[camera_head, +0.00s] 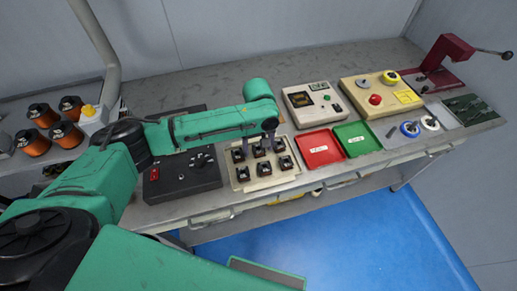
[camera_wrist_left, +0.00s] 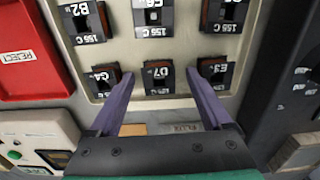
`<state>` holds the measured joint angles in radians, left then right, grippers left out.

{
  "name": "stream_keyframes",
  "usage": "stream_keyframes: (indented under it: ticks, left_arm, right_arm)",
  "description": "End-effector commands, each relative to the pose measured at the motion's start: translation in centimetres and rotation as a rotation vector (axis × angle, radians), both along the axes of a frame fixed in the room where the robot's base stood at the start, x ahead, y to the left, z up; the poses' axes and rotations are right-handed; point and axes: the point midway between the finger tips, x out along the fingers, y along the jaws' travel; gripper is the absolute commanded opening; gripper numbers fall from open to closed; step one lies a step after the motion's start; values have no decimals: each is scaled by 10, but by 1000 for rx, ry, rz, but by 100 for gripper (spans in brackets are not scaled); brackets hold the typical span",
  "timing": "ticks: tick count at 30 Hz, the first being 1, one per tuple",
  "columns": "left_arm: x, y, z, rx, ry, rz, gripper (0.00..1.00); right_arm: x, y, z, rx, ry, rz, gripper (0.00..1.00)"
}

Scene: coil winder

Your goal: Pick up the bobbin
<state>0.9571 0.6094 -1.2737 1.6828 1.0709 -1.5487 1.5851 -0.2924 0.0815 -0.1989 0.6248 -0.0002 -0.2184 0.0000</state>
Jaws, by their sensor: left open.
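Several small black bobbins with white labels stand in rows in a beige tray (camera_head: 243,186). In the left wrist view the tray (camera_wrist_left: 122,50) fills the top. The near row there has a bobbin marked D7 (camera_wrist_left: 158,79) in the middle, one marked G4 (camera_wrist_left: 104,80) on the left and one marked E3 (camera_wrist_left: 214,74) on the right. My left gripper (camera_head: 269,139) is over the tray's far row in the head view. In the left wrist view my left gripper (camera_wrist_left: 159,84) is open and empty, its fingertips on either side of the D7 bobbin. Whether they touch it, I cannot tell.
Left of the tray is a black control box (camera_head: 180,180). Right of it are a red bin (camera_head: 319,148), a green bin (camera_head: 356,138) and a beige meter box (camera_head: 312,104). Orange wire spools (camera_head: 42,115) stand at the far left. The bench's front edge is close to the tray.

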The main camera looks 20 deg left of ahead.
Motion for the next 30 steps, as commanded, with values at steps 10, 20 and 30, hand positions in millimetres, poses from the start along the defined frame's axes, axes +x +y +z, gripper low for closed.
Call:
stream_keyframes:
  ticks: [10,20,30]
  left_arm:
    - [0,0,1,-1,0,0,0]
    - [1,-1,6,-2,-1,0,0]
    - [1,-1,89,-4,-8,-1,0]
  right_arm:
    - [-9,0,-1,0,15,0,50]
    - [-10,2,-2,2,16,0,50]
    - [-9,2,-8,2,16,0,50]
